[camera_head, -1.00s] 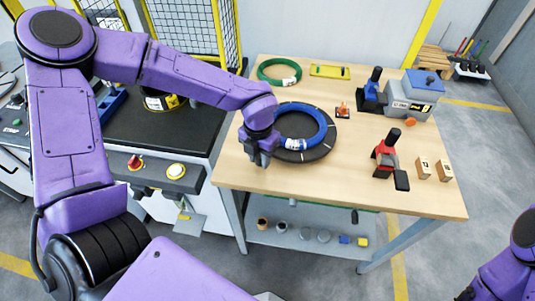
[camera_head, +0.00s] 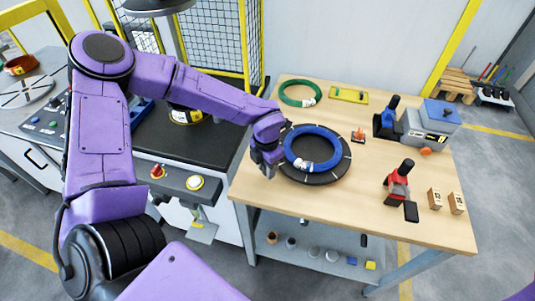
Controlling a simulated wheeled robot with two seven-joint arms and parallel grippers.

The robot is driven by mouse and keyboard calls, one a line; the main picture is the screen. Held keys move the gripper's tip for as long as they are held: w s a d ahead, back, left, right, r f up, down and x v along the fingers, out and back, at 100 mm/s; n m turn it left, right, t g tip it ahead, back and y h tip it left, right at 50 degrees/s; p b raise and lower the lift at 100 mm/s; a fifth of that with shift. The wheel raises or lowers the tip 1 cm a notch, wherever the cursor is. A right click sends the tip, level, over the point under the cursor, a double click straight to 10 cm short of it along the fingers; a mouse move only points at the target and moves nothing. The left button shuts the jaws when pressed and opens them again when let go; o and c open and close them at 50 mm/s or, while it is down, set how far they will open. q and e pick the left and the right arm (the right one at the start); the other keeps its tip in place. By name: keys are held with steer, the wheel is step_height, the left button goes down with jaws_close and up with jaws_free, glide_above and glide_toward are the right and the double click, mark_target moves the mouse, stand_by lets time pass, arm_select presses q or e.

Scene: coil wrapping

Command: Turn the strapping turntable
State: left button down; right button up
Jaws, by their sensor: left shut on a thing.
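The strapping turntable (camera_head: 344,160) is a flat black disc with pale marks around its rim, lying on the wooden table. A blue coil (camera_head: 331,142) with a white label lies on top of it. My left gripper (camera_head: 267,169) is at the turntable's left edge, pointing down and shut on its rim; the exact contact is small and partly hidden by the gripper. My right gripper is out of view.
A green coil (camera_head: 300,104) and a yellow plate (camera_head: 348,95) lie behind the turntable. A small orange piece (camera_head: 358,135), a grey-blue strapping machine (camera_head: 425,130), a red tool (camera_head: 398,183) and two wooden blocks (camera_head: 435,199) stand to the right. The table's front is clear.

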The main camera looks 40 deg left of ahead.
arm_select(q)
steer(key=shift+w, duration=0.1)
steer(key=c, duration=0.8)
jaws_free()
steer(key=shift+r, duration=0.1)
step_height(320, 180, up, 10)
steer(key=shift+r+b, duration=0.25)
steer(key=shift+b, duration=0.5)
